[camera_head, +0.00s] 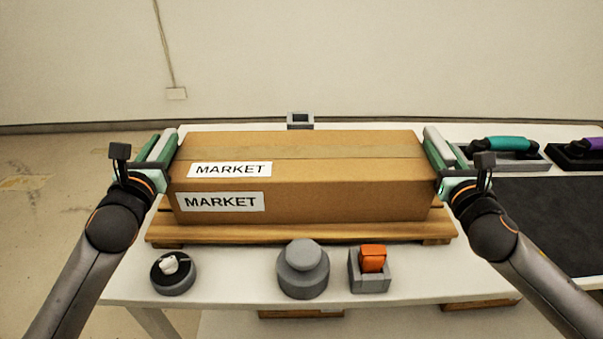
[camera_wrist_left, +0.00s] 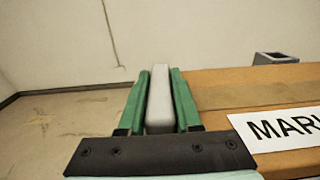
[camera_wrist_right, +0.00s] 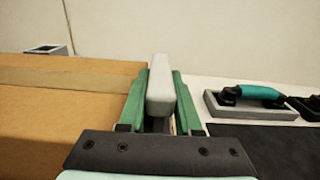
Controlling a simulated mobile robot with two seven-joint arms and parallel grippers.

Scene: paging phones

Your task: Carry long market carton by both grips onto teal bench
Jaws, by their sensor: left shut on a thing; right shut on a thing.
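The long market carton (camera_head: 330,190) is brown with two white MARKET labels. It sits level over a wooden pallet (camera_head: 300,232) on a white table; I cannot tell whether it touches the pallet. My left gripper (camera_head: 160,150) is shut on the grey grip at the carton's left end, and the grip (camera_wrist_left: 159,100) shows between its green fingers in the left wrist view. My right gripper (camera_head: 440,150) is shut on the grey grip at the right end, and that grip (camera_wrist_right: 160,88) shows in the right wrist view. No teal bench is clearly in view.
On the white table (camera_head: 225,290) in front stand a dark round pot (camera_head: 174,280), a grey stepped cylinder (camera_head: 302,275) and a grey holder with an orange block (camera_head: 372,258). A grey square socket (camera_head: 300,120) stands behind. Right are a dark mat (camera_head: 550,210) and a teal-handled tool (camera_head: 503,144).

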